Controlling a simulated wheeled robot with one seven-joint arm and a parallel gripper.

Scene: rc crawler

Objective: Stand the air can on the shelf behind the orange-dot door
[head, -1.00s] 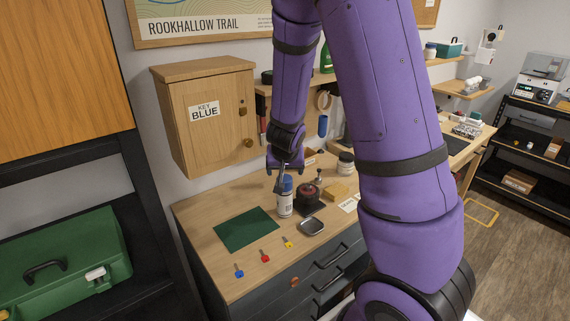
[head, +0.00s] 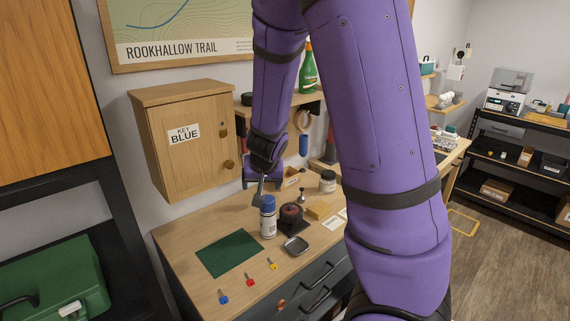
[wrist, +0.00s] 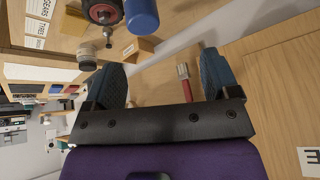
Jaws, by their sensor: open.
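The air can (head: 268,220), white with a blue cap, stands upright on the wooden workbench. Its blue cap also shows at the top edge of the wrist view (wrist: 142,14). My gripper (head: 261,188) is just behind and above the can's cap, apart from it. In the wrist view its two dark blue-grey fingers (wrist: 163,72) are spread wide with nothing between them. A wooden wall cabinet (head: 188,140) has a shut door labelled "KEY BLUE" with a round knob. I cannot make out an orange dot on any door.
Beside the can stand a dark red-topped device (head: 292,216) and a small metal tray (head: 295,246). A green mat (head: 229,253) and blue, red and yellow keys (head: 249,280) lie in front. A green case (head: 50,280) is at left. The bench's left end is clear.

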